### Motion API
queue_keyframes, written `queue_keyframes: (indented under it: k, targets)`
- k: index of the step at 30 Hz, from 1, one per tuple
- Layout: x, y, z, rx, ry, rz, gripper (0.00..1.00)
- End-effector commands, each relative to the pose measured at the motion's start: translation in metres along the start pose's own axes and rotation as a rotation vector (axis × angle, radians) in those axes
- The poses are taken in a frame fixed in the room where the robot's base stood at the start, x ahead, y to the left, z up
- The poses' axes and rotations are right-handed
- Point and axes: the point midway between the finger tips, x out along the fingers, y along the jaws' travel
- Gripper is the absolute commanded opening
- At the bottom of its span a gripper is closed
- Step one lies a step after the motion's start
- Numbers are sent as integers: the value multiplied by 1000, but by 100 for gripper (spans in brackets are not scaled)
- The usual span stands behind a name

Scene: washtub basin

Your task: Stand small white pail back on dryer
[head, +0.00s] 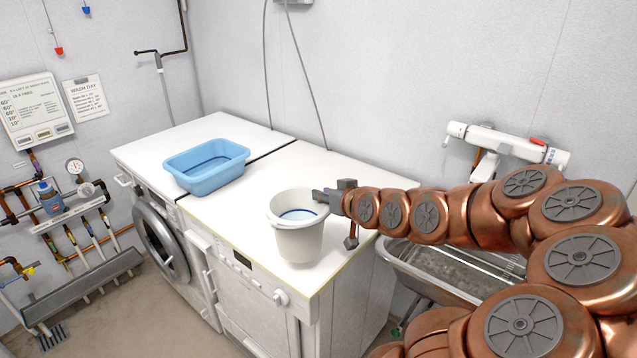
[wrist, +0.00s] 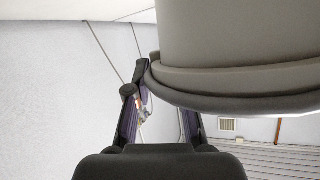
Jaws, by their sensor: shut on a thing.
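The small white pail (head: 297,237) is upright over the front right part of the dryer's white top (head: 335,170) in the head view. Its base looks to be at the surface, but I cannot tell whether it bears its weight there. A blue ring shows inside it. My gripper (head: 322,196) comes from the right and is shut on the pail's rim on its right side. In the wrist view the pail (wrist: 240,45) fills the upper right, close to my gripper (wrist: 146,75), and hides part of the fingers.
A blue basin (head: 206,168) stands on the white tops to the left of the pail. Pipes and gauges (head: 75,167) line the left wall. The dryer top behind the pail is clear.

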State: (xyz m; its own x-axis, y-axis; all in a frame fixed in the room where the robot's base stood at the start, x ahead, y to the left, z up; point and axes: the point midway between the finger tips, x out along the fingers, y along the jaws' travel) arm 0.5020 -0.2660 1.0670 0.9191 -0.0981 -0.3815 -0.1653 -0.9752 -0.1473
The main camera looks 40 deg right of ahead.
Motion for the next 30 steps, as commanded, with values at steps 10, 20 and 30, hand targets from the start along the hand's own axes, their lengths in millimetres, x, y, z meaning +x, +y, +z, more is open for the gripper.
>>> queue_keyframes:
  k: [10,20,30]
  targets:
    - [37,13,-17,1,1,0,0]
    - [69,24,-28,1,3,-1,0]
    - [75,27,-25,1,3,1,0]
